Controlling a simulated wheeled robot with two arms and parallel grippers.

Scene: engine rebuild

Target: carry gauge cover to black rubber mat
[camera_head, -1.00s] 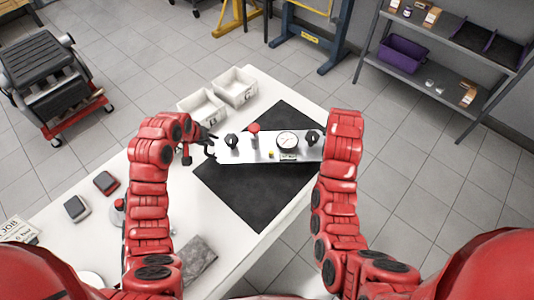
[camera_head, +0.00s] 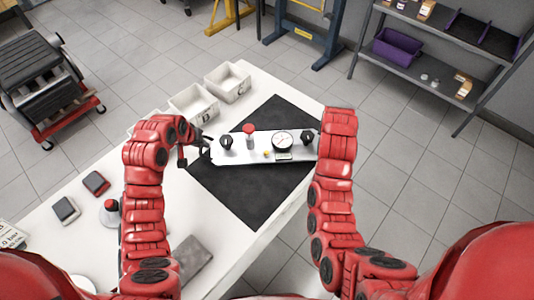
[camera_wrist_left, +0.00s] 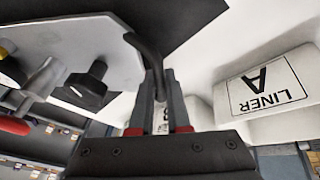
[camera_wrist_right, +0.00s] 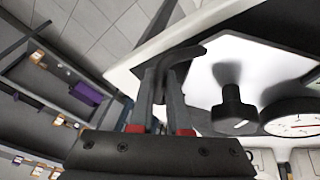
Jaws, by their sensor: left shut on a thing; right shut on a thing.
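The gauge cover (camera_head: 240,153) is a long silver plate with black knobs, a red-capped part and a round white dial (camera_head: 282,140). It appears roughly level over the black rubber mat (camera_head: 253,201); the height of the gap is unclear. My left gripper (camera_head: 207,150) is shut on a dark handle at the cover's left end, also seen in the left wrist view (camera_wrist_left: 158,88). My right gripper (camera_wrist_right: 165,82) is shut on the handle at the other end; my right arm hides it in the head view.
White bins (camera_head: 228,82) stand along the table's far edge, one labelled LINER A in the left wrist view (camera_wrist_left: 266,90). A shelf (camera_head: 420,68) stands far right.

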